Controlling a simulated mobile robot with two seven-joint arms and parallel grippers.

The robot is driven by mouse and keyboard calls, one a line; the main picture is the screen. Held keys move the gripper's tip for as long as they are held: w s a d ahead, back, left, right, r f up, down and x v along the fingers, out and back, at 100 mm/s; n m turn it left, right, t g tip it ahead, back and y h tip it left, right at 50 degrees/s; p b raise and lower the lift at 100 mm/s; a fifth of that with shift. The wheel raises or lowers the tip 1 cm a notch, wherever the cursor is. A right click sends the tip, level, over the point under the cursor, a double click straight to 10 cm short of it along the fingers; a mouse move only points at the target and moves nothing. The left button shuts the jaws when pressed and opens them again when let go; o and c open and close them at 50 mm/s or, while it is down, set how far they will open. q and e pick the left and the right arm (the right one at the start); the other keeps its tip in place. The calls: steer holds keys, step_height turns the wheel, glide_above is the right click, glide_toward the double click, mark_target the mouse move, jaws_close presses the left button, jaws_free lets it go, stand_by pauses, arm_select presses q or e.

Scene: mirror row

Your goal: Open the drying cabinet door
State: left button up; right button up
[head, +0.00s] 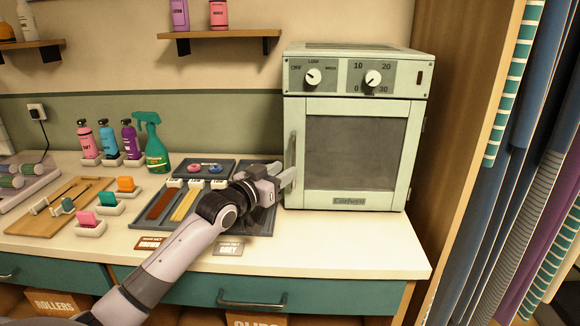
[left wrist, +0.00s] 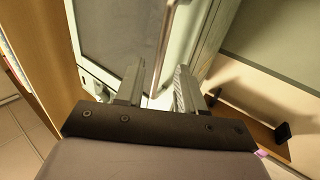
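The drying cabinet (head: 355,125) is a pale green box on the counter, with two knobs on top and a dark window in its door (head: 355,150). The door is shut. Its upright bar handle (head: 293,148) is on the door's left side. My left gripper (head: 286,178) is at the handle's lower end, in front of the cabinet's left edge. In the left wrist view my left gripper (left wrist: 158,84) is open, and the handle (left wrist: 167,45) shows in the gap between its fingers. I cannot tell if a finger touches it. My right gripper is out of view.
A dark tray (head: 262,222) with brushes or swatches lies under my left arm. A green spray bottle (head: 154,145) and several coloured bottles stand to the left. A wooden panel (head: 465,130) and hanging cloths are right of the cabinet. The counter (head: 350,240) before the cabinet is clear.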

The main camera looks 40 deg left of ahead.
arm_select(q)
steer(key=shift+w+d, duration=0.1)
steer(key=shift+w, duration=1.6)
jaws_close()
